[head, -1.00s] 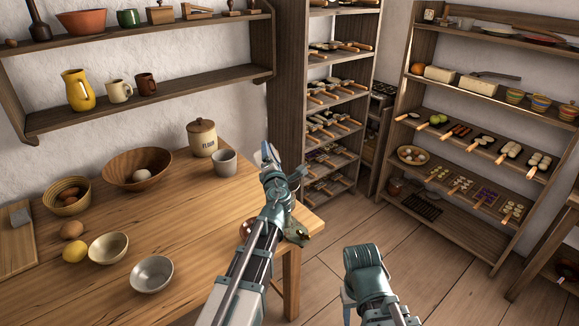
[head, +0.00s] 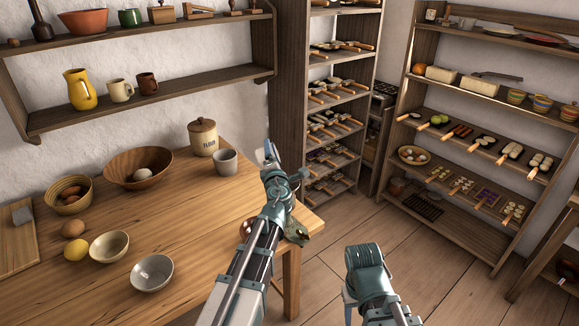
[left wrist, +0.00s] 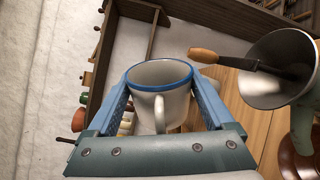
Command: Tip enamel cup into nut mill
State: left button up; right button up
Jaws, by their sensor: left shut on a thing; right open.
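The white enamel cup (left wrist: 160,95) with a blue rim is upright between the blue fingers of my left gripper (left wrist: 165,100), which is shut on it. The nut mill's wide grey hopper (left wrist: 277,88) is close on the right in the left wrist view, with a wooden-handled crank (left wrist: 203,55) reaching toward the cup. In the head view the green mill (head: 298,232) is mostly hidden behind my left arm. My right gripper (head: 348,297) is open and empty, low over the floor.
A grey cup (head: 225,162) and a flour jar (head: 203,138) stand on the table left of my left gripper. Shelves (head: 335,120) rise behind. The table's front middle is clear.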

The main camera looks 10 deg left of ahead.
pick_arm(q)
jog(key=shift+w+d+r+m, duration=0.1)
jog(key=shift+w+d+m, duration=0.1)
jog(key=shift+d+m, duration=0.25)
jog(key=shift+w+d+r+m, duration=0.1)
jog(key=shift+w+d+m, duration=0.05)
jog(key=shift+d+m, duration=0.3)
pick_arm(e)
jog(key=shift+w+d+r, duration=0.1)
jog(key=shift+d+r, duration=0.1)
jog(key=shift+d, duration=0.65)
